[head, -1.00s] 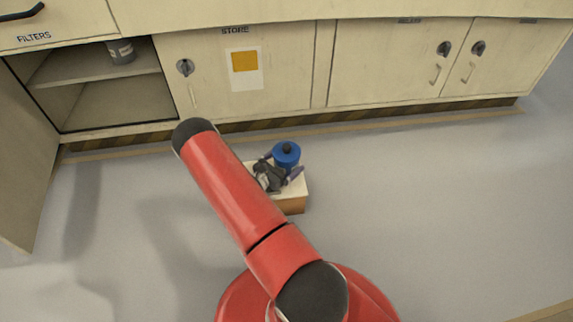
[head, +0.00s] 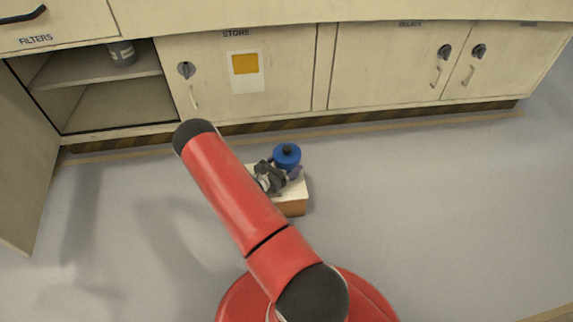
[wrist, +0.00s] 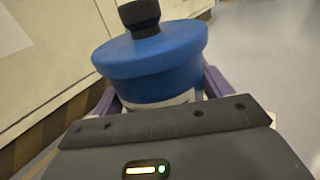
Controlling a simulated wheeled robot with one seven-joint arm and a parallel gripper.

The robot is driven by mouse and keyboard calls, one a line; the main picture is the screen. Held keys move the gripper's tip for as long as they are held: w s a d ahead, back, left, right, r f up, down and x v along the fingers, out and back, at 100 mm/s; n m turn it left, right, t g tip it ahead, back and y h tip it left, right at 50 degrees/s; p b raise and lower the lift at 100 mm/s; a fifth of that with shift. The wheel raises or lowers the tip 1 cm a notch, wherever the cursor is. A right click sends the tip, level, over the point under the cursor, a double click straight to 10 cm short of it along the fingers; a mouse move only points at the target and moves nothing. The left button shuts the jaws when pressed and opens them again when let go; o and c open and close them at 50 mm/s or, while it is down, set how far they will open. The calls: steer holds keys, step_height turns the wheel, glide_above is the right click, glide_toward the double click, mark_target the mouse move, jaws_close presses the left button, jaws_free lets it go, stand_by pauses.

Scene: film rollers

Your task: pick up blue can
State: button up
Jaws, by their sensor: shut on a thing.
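The blue can (head: 287,154) has a wide blue lid with a black knob on top. It stands upright at the small white-topped box in front of the cabinets. My gripper (head: 282,172) is shut on the can, with a purple finger showing at its right side in the head view. In the wrist view the can (wrist: 152,60) fills the middle, with a purple finger at each side of its body. Its lower part is hidden behind my gripper's body.
The small box (head: 296,198) with a white top and brown side stands on the grey floor. Behind it runs a cabinet row (head: 390,65). At left an open cabinet (head: 112,100) holds a grey can (head: 122,53) on its shelf, and its door (head: 24,165) swings out. Floor at right is clear.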

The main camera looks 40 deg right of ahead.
step_height(320, 180, up, 25)
steer(key=p, duration=0.7)
steer(key=shift+f, duration=0.15)
steer(key=shift+a+f, duration=0.1)
